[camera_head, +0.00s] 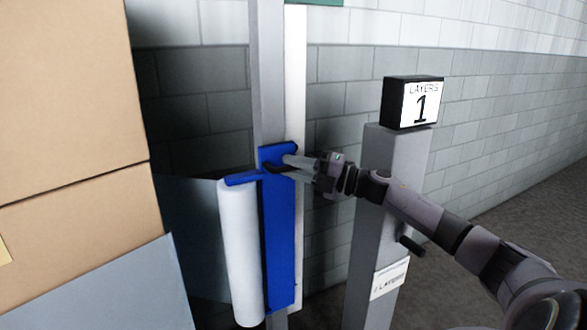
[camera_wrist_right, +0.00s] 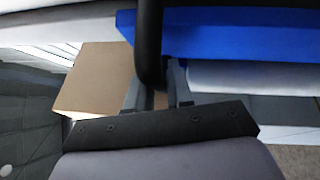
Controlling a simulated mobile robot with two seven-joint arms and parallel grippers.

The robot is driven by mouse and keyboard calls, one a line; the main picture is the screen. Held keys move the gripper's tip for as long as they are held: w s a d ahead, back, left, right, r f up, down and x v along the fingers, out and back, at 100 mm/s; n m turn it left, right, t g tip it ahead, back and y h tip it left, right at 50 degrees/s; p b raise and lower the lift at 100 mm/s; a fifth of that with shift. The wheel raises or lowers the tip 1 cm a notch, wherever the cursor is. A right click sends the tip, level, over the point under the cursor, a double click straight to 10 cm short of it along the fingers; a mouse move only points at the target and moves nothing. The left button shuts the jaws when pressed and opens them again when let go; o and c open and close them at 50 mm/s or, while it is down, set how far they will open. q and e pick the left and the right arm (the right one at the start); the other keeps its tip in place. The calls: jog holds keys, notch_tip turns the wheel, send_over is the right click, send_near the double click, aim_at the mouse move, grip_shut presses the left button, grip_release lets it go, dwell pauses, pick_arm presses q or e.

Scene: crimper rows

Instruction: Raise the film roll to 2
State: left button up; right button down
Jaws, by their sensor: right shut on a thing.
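The white film roll (camera_head: 240,255) hangs upright on a blue carriage (camera_head: 281,240), which sits on the grey mast (camera_head: 268,75). A blue arm of the carriage crosses the roll's top. My right gripper (camera_head: 290,164) is at the carriage's upper part. In the right wrist view its fingers (camera_wrist_right: 157,98) are shut on a black bar handle (camera_wrist_right: 148,45) in front of the blue carriage (camera_wrist_right: 225,38). The roll (camera_wrist_right: 250,77) also shows there, at the right. A black display box (camera_head: 413,103) reads "LAYERS 1". My left gripper is not in view.
Stacked cardboard boxes (camera_head: 70,105) stand close at the left, and one shows in the wrist view (camera_wrist_right: 100,78). A grey post (camera_head: 385,205) under the display carries a black lever (camera_head: 411,245) and a label card (camera_head: 389,279). Floor at the right (camera_head: 520,215) is free.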

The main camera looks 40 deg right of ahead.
jog(key=c, duration=1.1)
grip_release()
jog(key=r+b+v, duration=0.1)
jog(key=v, duration=0.6)
jog(key=shift+f+b, duration=0.3)
jog(key=shift+f, duration=0.15)
jog(key=shift+d, duration=0.1)
